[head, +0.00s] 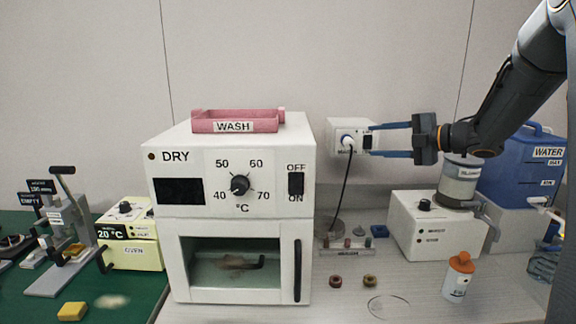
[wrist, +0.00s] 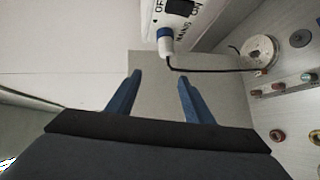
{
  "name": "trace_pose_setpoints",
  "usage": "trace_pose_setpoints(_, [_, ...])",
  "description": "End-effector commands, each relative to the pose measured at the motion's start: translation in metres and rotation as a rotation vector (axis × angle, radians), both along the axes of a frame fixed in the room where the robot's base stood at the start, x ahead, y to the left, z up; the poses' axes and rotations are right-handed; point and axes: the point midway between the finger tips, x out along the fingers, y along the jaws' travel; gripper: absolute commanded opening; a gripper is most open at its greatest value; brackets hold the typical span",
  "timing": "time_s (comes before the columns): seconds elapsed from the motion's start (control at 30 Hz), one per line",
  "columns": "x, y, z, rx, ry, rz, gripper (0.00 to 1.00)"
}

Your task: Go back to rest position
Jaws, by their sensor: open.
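My gripper (head: 388,139) shows in the head view at the right of the middle, reaching left from my dark arm. Its two blue fingers are apart, with nothing between them. Their tips are close to the white mains socket box (head: 337,127) on the wall, and I cannot tell in the head view whether they touch it. In the wrist view the fingers (wrist: 159,80) are spread wide and empty.
A DRY oven (head: 232,262) with a pink WASH tray (head: 205,124) on top stands left of my gripper. Below my arm are a white machine (head: 425,235), a blue water tank (head: 515,170) and an orange-capped bottle (head: 457,283). A black cord (head: 345,195) hangs from the plug.

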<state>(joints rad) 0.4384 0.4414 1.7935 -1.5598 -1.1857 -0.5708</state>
Motion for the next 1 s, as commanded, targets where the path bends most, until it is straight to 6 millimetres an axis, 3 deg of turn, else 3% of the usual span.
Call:
trace_pose_setpoints(0.2, [0.019, 0.003, -0.02, 0.164, 0.182, -0.391, 0.47])
trace_pose_setpoints(0.27, [0.015, -0.001, -0.036, 0.223, 0.266, -0.53, 0.47])
trace_pose_setpoints(0.37, [-0.006, -0.008, -0.07, 0.323, 0.426, -0.761, 0.47])
trace_pose_setpoints(0.47, [-0.047, -0.011, -0.111, 0.415, 0.609, -0.988, 0.47])
trace_pose_setpoints(0.6, [-0.126, -0.003, -0.168, 0.516, 0.872, -1.273, 0.47])
trace_pose_setpoints(0.7, [-0.186, 0.009, -0.2, 0.562, 1.044, -1.444, 0.47])
trace_pose_setpoints(0.9, [-0.295, 0.041, -0.238, 0.606, 1.335, -1.71, 0.47])
trace_pose_setpoints(1.0, [-0.332, 0.055, -0.246, 0.609, 1.43, -1.791, 0.47])
